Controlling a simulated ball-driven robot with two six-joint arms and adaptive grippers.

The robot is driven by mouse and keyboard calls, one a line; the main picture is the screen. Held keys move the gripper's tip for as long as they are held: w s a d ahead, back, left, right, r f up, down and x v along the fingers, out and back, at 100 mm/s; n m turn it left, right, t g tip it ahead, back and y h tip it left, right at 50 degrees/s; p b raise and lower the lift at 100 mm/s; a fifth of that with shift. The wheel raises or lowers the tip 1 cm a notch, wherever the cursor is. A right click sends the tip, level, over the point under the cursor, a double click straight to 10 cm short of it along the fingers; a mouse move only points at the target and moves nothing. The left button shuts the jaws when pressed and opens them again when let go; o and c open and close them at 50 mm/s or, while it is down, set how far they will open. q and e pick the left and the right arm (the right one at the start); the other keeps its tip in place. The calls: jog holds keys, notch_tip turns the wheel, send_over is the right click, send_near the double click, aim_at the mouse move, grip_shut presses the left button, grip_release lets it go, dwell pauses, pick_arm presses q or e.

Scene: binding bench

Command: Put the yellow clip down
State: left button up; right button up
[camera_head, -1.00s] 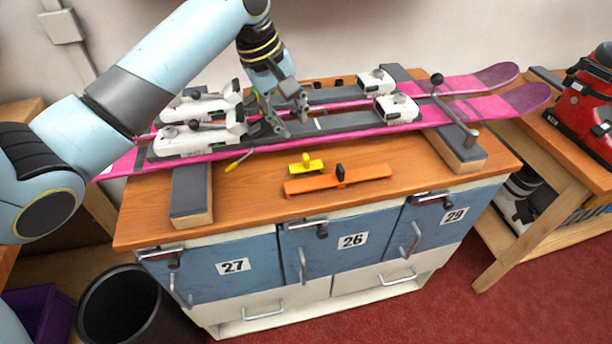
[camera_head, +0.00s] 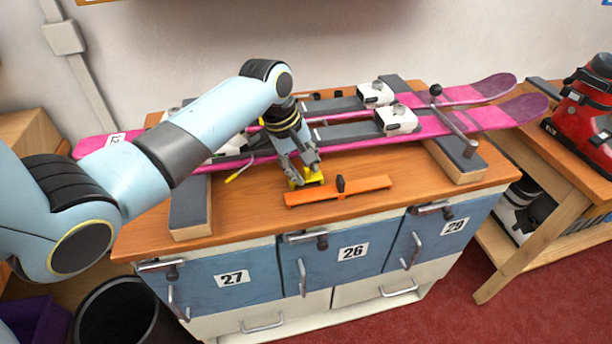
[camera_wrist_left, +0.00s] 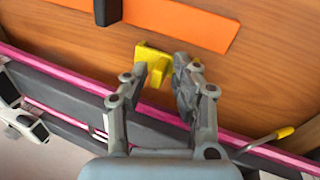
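The yellow clip (camera_head: 313,177) rests on the wooden bench top, just behind the orange bar. My left gripper (camera_head: 306,178) is lowered over it and hides part of it. In the left wrist view the clip (camera_wrist_left: 153,62) shows at and between the two fingertips (camera_wrist_left: 160,70). The fingers stand a little apart with the clip's yellow part in the gap. I cannot tell whether they press on it. My right gripper is not in view.
The orange bar (camera_head: 365,189) with a black knob lies close in front of the clip. Pink skis (camera_head: 460,121) with white bindings lie behind on dark supports (camera_head: 190,207). A yellow-tipped tool (camera_head: 238,171) lies to the left. Bench top at the right front is clear.

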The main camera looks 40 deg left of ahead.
pick_arm(q)
grip_shut()
dwell(0.3)
